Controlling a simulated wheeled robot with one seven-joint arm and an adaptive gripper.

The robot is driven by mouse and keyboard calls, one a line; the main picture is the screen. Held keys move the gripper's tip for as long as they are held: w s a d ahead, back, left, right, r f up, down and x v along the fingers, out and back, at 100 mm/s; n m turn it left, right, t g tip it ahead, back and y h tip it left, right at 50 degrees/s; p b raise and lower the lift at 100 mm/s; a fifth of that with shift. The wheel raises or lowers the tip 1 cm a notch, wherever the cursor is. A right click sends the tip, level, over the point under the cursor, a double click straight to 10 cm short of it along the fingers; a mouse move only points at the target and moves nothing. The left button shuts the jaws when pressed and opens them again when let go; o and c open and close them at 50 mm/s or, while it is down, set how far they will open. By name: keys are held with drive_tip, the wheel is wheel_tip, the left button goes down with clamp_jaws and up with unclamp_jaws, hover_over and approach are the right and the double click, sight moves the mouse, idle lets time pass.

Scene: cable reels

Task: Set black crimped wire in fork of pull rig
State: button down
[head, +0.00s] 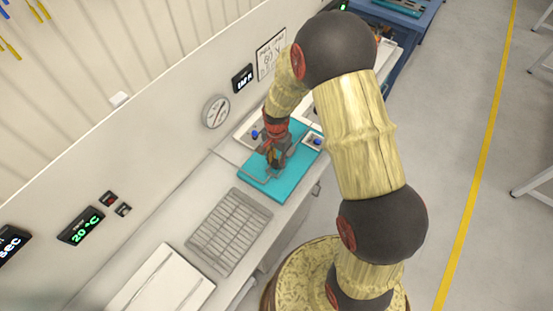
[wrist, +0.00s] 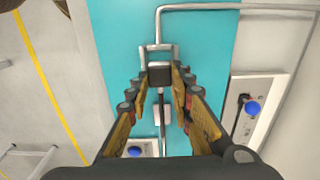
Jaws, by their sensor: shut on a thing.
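My gripper (wrist: 162,78) is over the teal mat in the wrist view, its two fingers closed in on either side of a black block. This block (wrist: 159,75) looks like part of the black crimped wire; a thin dark length (wrist: 162,98) runs back from it between the fingers, past a pale piece (wrist: 162,116). The grey metal fork (wrist: 157,48) of the pull rig is right at the block's far end. I cannot tell whether the block is seated in it. In the head view my gripper (head: 273,160) is low over the mat and hides the wire.
The teal mat (head: 258,192) lies on a pale bench. A white box with a blue knob (wrist: 252,107) is to the right, and another blue knob (wrist: 135,152) is near the bottom. A grey wire rack (head: 228,231) and a round gauge (head: 215,110) are nearby.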

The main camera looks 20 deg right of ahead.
drive_tip(key=shift+f+b, duration=0.45)
drive_tip(key=shift+f, duration=0.3)
drive_tip(key=c, duration=1.5)
unclamp_jaws()
drive_tip(key=shift+r, duration=0.1)
wheel_tip(320, 180, up, 23)
drive_tip(key=p, duration=0.7)
